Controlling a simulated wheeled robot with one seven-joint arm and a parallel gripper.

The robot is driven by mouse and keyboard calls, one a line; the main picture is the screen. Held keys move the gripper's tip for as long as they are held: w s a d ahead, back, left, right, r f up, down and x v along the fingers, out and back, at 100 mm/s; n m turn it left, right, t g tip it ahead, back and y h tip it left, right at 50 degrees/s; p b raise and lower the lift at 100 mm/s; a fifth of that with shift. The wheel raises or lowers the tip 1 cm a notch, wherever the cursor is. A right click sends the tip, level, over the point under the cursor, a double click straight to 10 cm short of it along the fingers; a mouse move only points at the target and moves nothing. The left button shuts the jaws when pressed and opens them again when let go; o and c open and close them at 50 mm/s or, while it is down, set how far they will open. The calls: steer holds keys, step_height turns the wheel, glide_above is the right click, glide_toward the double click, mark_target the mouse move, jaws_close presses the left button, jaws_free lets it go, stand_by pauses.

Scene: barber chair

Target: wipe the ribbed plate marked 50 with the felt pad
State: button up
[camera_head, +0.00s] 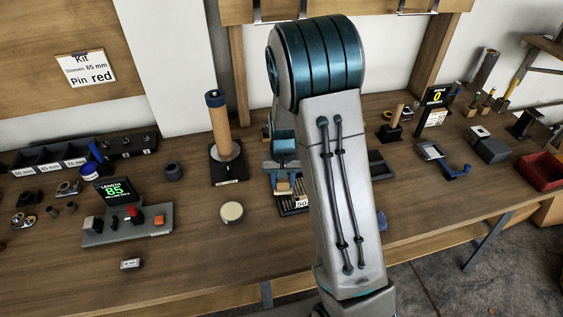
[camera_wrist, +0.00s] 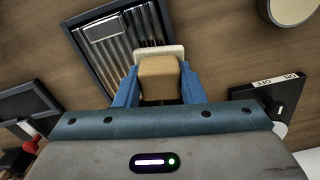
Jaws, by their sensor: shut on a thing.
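The ribbed plate marked 50 (camera_head: 295,208) lies on the bench, partly hidden behind my arm in the head view. In the wrist view the plate (camera_wrist: 112,45) shows as shiny metal ribs in a dark frame, with a small label at its upper left. My gripper (camera_wrist: 158,88) has blue fingers shut on a tan block. The felt pad (camera_wrist: 174,51) is the pale layer at the block's far end. It overlaps the plate's lower right part in the wrist view; I cannot tell whether they touch. In the head view my gripper (camera_head: 283,178) is at the plate's back edge.
A wooden cylinder (camera_head: 220,130) stands upright on a black base left of my gripper. A round cream disc (camera_head: 232,212) lies left of the plate. A control box (camera_head: 128,225) with a display reading 85 sits further left. A red bin (camera_head: 541,171) is at the far right.

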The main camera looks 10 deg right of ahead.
step_height(320, 180, up, 3)
steer(key=shift+d+f+p, duration=0.15)
steer(key=shift+p, duration=0.3)
steer(key=shift+r+p, duration=1.4)
steer(key=shift+r, duration=0.75)
steer(key=shift+f, duration=0.1)
